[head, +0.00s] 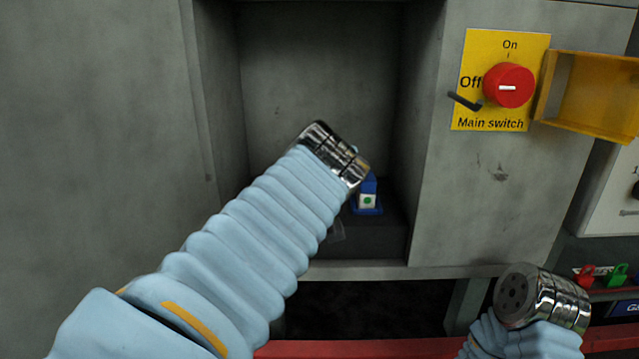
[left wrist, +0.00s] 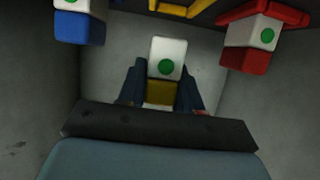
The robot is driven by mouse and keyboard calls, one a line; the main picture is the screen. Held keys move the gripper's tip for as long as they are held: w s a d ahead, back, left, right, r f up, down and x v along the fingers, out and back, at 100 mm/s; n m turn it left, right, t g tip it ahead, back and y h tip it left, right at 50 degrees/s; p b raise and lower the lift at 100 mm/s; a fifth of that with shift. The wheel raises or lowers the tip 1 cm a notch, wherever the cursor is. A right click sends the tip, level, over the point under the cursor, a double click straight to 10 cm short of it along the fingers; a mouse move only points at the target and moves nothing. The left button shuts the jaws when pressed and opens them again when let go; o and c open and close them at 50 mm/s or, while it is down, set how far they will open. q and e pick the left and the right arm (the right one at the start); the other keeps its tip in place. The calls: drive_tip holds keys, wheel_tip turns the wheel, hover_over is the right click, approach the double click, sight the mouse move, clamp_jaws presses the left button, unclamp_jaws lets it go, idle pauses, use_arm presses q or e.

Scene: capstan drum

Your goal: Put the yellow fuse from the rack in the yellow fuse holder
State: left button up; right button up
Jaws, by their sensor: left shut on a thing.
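In the left wrist view my left gripper (left wrist: 161,100) is shut on the yellow fuse (left wrist: 161,93), which has a white end with a green dot. A yellow holder (left wrist: 180,9) shows at the top edge, cut off by the frame. The held fuse is apart from it in the picture. In the head view my left arm reaches into the grey recess and hides its gripper and the held fuse.
A blue fuse with a white end (left wrist: 79,25) and a red one (left wrist: 250,42) flank the yellow holder; the blue one also shows in the head view (head: 367,190). Recess walls (head: 222,90) stand close on both sides. A main switch (head: 509,85) with an open yellow cover (head: 590,95) is at right.

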use_arm(q)
drive_tip(key=shift+w+a+f+b, duration=0.1)
drive_tip(key=shift+w+f+b, duration=0.15)
drive_tip(key=shift+f, duration=0.75)
drive_tip(key=shift+w+a+f+b, duration=0.1)
drive_tip(key=shift+f+b, duration=0.2)
drive_tip(key=shift+f, duration=0.65)
drive_tip(key=shift+f, duration=0.25)
drive_tip(key=o, duration=1.1)
drive_tip(key=shift+r, duration=0.1)
drive_tip(key=shift+r, duration=0.2)
drive_tip(key=v, duration=1.2)
